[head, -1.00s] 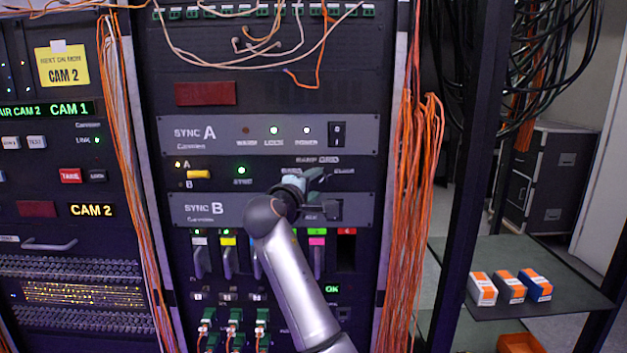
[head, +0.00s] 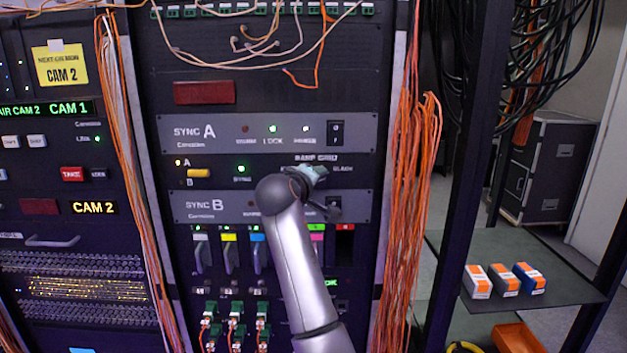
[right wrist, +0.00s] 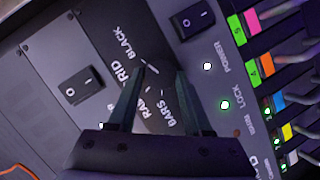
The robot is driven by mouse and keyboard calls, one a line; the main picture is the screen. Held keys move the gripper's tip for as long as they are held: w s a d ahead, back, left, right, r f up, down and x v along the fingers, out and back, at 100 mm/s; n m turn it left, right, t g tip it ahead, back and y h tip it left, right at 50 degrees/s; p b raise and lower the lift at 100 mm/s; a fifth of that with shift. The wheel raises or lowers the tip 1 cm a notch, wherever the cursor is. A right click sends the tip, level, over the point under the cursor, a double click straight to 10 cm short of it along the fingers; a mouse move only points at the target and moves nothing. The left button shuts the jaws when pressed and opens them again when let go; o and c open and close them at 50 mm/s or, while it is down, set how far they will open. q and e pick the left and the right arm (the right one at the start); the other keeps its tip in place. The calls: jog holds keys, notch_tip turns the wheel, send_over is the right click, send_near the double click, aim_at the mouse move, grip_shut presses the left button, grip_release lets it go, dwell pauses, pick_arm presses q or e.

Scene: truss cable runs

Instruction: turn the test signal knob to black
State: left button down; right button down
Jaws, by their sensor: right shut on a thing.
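The dark test signal knob (right wrist: 155,82) is on the panel between the two SYNC units. In the right wrist view it sits between the two fingers of my right gripper (right wrist: 157,90), which is shut on it. The labels BLACK (right wrist: 125,43), GRID, RAMP and BARS (right wrist: 173,116) are printed around the knob. A short white mark lies near the knob's edge on the BLACK and GRID side; I cannot tell exactly which label it points to. In the head view my right gripper (head: 314,176) hides the knob. My left gripper is not in view.
SYNC A (head: 226,133) is above the knob and SYNC B (head: 226,206) below, each with a rocker switch close by. Orange cables (head: 405,190) hang at the rack's right edge. A shelf (head: 450,255) with three small boxes is at the right.

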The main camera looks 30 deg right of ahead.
jog(key=shift+c, duration=1.6)
grip_release()
jog(key=b+v, duration=0.2)
jog(key=v, duration=1)
jog(key=shift+s+a+b, duration=0.2)
jog(key=shift+b, duration=0.1)
